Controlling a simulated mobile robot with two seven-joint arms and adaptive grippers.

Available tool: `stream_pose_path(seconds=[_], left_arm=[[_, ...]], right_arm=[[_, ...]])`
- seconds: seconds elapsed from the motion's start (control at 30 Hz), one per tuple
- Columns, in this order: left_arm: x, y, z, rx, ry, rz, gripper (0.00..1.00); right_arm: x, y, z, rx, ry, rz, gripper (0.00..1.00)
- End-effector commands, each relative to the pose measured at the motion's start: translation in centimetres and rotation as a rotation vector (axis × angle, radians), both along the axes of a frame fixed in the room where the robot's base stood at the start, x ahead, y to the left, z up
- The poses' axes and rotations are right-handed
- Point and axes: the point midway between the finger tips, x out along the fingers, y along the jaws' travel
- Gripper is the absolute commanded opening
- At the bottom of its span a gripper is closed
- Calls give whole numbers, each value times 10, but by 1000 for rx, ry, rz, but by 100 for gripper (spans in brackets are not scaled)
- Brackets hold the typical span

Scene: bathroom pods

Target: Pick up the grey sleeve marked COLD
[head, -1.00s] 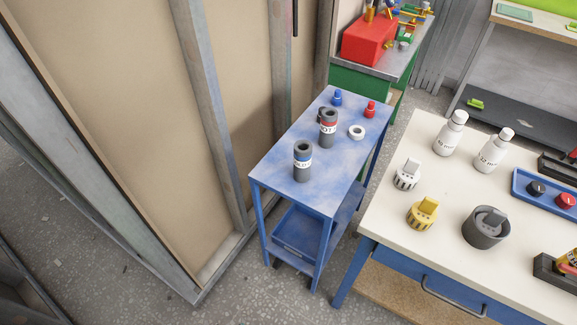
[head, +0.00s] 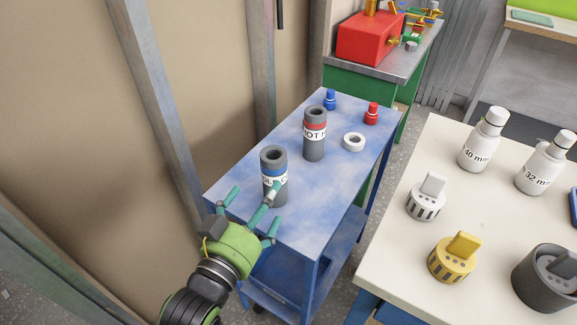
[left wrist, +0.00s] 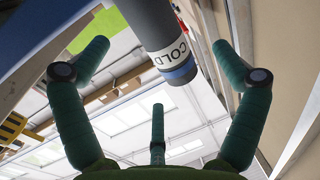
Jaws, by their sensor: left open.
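The grey sleeve marked COLD (head: 273,160), with a blue band and a white label, stands upright on the blue cart (head: 345,175) near its front end. It also shows in the left wrist view (left wrist: 158,25), where its label reads COLD and it lies between and beyond the spread fingers. My left gripper (head: 250,206) is open, its green fingers just in front of the sleeve. One finger overlaps the label in the head view; I cannot tell if it touches. A second grey sleeve (head: 314,145), with a red band and a partly readable HOT label, stands behind. My right gripper is not in view.
A white ring (head: 354,142), a red bottle (head: 371,113) and a blue bottle (head: 330,100) stand farther back on the cart. A wall panel (head: 70,100) is close on the left. A white table (head: 400,250) with bottles and fittings is on the right.

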Motion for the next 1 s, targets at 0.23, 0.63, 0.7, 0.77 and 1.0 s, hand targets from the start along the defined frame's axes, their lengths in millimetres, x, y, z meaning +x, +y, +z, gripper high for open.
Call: stream_pose_path(seconds=[0.23, 0.63, 0.7, 0.77, 1.0], left_arm=[[10, -7, 8, -10, -18, -3, 96], [55, -33, 8, -9, -17, -3, 96], [59, -35, 7, -9, -16, -3, 96], [60, -35, 7, -9, -16, -3, 96], [59, -35, 7, -9, -16, -3, 68]], right_arm=[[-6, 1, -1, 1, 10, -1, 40], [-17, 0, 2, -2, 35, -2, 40], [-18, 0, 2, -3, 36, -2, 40], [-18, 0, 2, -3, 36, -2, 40], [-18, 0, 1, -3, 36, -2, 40]])
